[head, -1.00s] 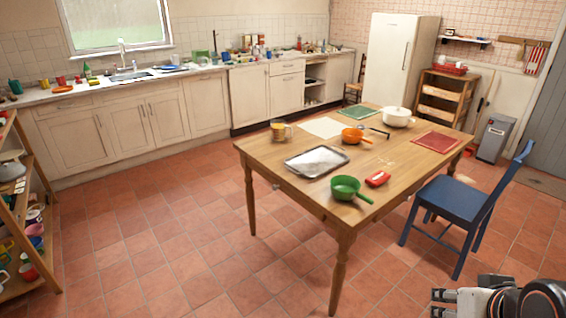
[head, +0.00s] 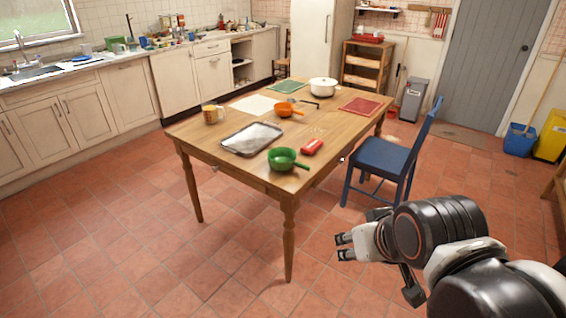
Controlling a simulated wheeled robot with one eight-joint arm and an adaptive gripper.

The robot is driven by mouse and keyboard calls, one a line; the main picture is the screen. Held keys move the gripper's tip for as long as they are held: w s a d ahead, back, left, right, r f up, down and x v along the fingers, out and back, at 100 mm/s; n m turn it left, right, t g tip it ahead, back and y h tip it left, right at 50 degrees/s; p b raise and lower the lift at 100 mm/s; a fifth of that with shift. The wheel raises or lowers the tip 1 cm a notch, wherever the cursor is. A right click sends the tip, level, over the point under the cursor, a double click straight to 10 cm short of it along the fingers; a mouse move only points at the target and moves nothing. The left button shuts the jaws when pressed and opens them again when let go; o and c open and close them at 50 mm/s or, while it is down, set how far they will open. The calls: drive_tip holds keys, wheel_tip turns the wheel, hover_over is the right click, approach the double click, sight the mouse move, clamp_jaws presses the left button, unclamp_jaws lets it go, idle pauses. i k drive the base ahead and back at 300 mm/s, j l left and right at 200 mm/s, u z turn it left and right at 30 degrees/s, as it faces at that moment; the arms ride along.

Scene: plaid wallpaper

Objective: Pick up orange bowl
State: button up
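The orange bowl (head: 286,109), which has a short handle pointing right, sits upright on the wooden table (head: 345,132), near the middle of its top. My gripper (head: 343,247) is at the lower right of the head view, in front of the table and well apart from the bowl. Its two fingertips point left with a gap between them, and nothing is seen in it.
Near the bowl are a metal tray (head: 237,148), a green pan (head: 285,162), a red object (head: 312,146), a glass mug (head: 211,115) and a white pot (head: 322,87). A blue chair (head: 385,161) stands at the table's right side. The floor in front is clear.

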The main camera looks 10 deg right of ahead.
sight(289, 112)
drive_tip(key=i+l, duration=0.2)
drive_tip(key=i, duration=0.3)
drive_tip(key=i+l, duration=0.25)
drive_tip(key=i, duration=0.2)
drive_tip(key=i+l, duration=0.2)
drive_tip(key=i, duration=0.3)
drive_tip(key=i+l, duration=0.25)
drive_tip(key=i, duration=0.25)
drive_tip(key=i+l, duration=0.2)
drive_tip(key=i, duration=0.25)
